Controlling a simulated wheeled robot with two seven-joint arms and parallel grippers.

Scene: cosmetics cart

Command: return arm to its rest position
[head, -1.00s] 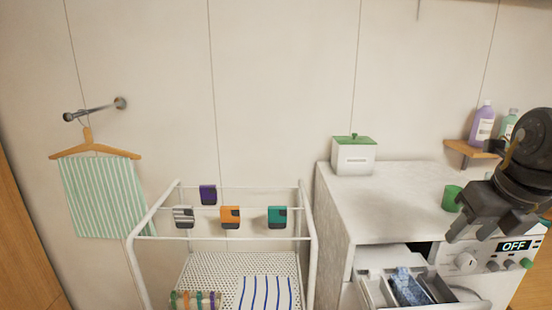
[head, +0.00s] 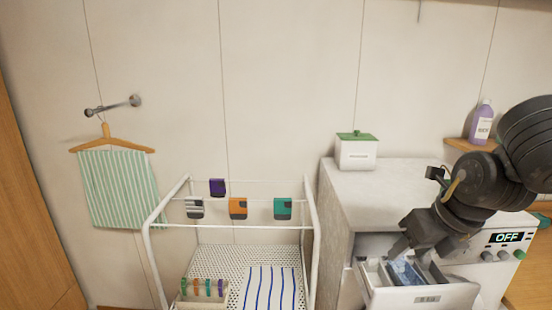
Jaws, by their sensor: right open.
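My right arm comes in from the right edge, and my right gripper (head: 402,248) hangs over the open detergent drawer (head: 425,298) of the white washing machine (head: 349,205). The gripper is open. Its fingers point down and left, close to the drawer's back; I cannot tell whether they touch it. A blue patch (head: 405,271) lies inside the drawer. My left gripper is not in view.
A white box with a green lid (head: 356,152) stands on the machine. A purple bottle (head: 481,124) stands on a wall shelf. At left is a white rack (head: 148,240) with several coloured clips and a striped cloth (head: 270,288). A striped towel (head: 118,188) hangs from a hanger.

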